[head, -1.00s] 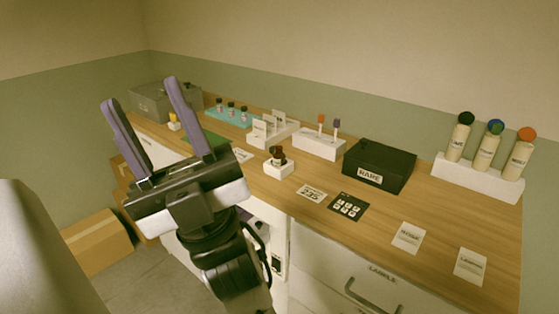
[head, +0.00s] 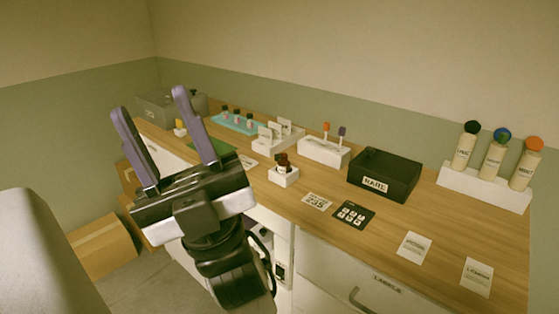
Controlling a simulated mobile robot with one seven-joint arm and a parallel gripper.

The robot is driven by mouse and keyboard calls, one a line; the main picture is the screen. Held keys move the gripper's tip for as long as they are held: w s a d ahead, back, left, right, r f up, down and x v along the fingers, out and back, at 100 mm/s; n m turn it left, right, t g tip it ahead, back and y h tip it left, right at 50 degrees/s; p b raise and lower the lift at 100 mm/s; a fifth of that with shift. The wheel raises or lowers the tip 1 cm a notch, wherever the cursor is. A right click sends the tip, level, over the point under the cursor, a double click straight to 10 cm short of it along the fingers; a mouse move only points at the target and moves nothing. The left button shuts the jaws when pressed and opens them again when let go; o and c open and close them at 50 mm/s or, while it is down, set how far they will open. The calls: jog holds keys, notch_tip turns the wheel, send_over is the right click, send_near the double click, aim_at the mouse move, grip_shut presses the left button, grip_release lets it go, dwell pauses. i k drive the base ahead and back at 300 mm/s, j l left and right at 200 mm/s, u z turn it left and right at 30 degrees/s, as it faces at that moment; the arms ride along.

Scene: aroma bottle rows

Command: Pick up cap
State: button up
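Several capped things stand on the wooden counter, and I cannot tell which cap is meant. A dark brown cap (head: 283,158) shows on a small bottle in a white holder (head: 284,178) near the counter's front edge. Three tall cream bottles at the right have a black cap (head: 472,128), a blue-green cap (head: 503,134) and an orange cap (head: 533,143). Small dark-capped vials (head: 236,116) stand on a teal tray at the back left. My gripper (head: 150,102) is open and empty, fingers pointing up, at the left in front of the counter and apart from every cap.
A white stand (head: 324,152) holds an orange-topped and a purple-topped item. Paper cards lie at the front right. Cardboard boxes (head: 103,245) are on the floor at left.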

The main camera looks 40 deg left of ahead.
aim_at(284, 165)
jog(key=i+j+u, duration=0.15)
jog(key=i+j, duration=0.3)
jog(key=i+j+u, duration=0.1)
jog(key=i+j, duration=0.3)
jog(key=i, duration=0.2)
